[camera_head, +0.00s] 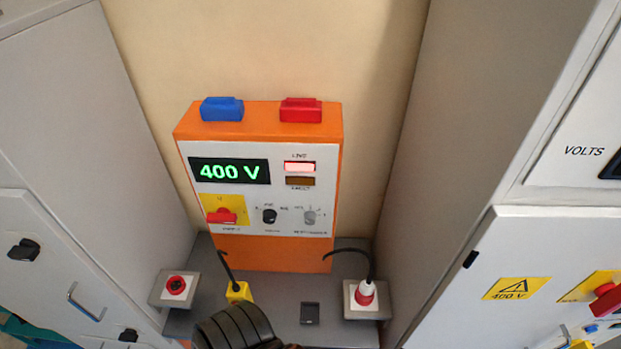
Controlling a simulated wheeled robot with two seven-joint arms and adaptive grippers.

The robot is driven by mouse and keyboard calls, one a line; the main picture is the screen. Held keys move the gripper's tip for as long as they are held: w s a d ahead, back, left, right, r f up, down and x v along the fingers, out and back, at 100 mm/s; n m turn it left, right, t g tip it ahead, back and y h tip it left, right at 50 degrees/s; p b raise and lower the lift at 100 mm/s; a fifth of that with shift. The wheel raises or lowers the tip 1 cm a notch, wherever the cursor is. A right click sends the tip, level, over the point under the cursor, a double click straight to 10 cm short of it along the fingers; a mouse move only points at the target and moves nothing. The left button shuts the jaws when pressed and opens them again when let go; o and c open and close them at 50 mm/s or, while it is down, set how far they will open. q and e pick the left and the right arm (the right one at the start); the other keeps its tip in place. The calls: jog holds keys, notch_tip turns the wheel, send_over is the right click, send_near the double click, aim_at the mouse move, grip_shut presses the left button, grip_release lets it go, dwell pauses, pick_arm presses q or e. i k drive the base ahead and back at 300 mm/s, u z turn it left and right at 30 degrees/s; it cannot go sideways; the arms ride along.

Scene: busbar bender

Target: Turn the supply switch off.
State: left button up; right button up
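An orange supply unit (270,254) stands against the back wall, its white front panel facing me. A red rotary handle (221,215) on a yellow plate (213,200) sits at the panel's lower left and looks to be the supply switch. The handle lies roughly level; its small markings are too blurred to read. The green display (228,171) reads 400 V. The upper red lamp (299,167) is lit, and the amber one below it (300,181) is dark.
A yellow plug (239,292) and a red-white plug (365,291) have black cables. Grey cabinets flank the unit; the right one carries another red handle (606,300).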

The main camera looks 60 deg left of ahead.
aim_at(224, 216)
jog(key=u, duration=2.65)
jog(key=k, duration=1)
jog(key=u, duration=1.2)
jog(key=i, duration=1.6)
jog(key=z, duration=1.5)
